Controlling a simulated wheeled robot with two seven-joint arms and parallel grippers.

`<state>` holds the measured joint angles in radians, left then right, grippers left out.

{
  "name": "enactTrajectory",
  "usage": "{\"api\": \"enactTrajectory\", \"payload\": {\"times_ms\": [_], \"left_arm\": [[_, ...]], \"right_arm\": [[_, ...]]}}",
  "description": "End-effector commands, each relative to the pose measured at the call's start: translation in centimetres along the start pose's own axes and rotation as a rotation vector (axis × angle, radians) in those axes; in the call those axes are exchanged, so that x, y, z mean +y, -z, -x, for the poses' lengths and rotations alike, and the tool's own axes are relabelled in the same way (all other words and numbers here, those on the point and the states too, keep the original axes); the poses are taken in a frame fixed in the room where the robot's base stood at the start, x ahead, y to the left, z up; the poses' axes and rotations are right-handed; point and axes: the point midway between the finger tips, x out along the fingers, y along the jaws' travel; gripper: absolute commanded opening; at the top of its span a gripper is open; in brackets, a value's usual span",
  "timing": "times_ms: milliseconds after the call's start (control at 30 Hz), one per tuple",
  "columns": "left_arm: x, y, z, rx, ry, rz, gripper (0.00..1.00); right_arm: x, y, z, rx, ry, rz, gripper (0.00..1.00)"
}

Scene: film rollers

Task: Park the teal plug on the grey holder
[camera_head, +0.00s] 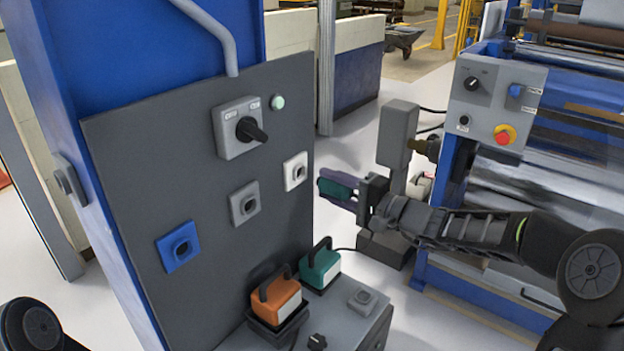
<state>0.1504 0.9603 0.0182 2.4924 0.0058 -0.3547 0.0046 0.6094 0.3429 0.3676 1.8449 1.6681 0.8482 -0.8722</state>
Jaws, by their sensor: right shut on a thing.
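My right gripper (337,190) is shut on a teal plug (334,189), held level in the air to the right of the dark panel. The jaws cover much of the plug. The grey holder (244,203) is a square block with a dark opening, in the middle of the panel between a blue one (178,246) and a white one (295,171). It looks empty. The plug is apart from it, to its right and closest in the picture to the white one. My left gripper is out of view.
A grey switch box (238,128) with a black knob sits above the holders. Below, a ledge (345,325) carries an orange handled box (276,302), a teal handled box (320,268) with a cable, and a small grey block (361,298). A roller machine (500,100) stands right.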

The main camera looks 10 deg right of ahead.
Motion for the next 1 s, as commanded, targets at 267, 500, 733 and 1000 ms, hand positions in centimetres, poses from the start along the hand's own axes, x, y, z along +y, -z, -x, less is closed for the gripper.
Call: {"api": "enactTrajectory", "payload": {"times_ms": [267, 500, 733, 1000], "left_arm": [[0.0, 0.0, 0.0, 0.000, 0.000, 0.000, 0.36], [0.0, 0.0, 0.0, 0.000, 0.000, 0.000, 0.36], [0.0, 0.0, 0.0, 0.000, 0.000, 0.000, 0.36], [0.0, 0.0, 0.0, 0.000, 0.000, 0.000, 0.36]], "right_arm": [[0.0, -0.1, -0.1, -0.007, -0.004, 0.001, 0.00], [0.9, -2.2, -0.9, -0.116, -0.080, 0.009, 0.00], [4.2, -6.1, -1.5, -0.379, -0.293, 0.061, 0.00], [11.3, -9.3, 0.5, -0.835, -0.722, 0.336, 0.00]]}}
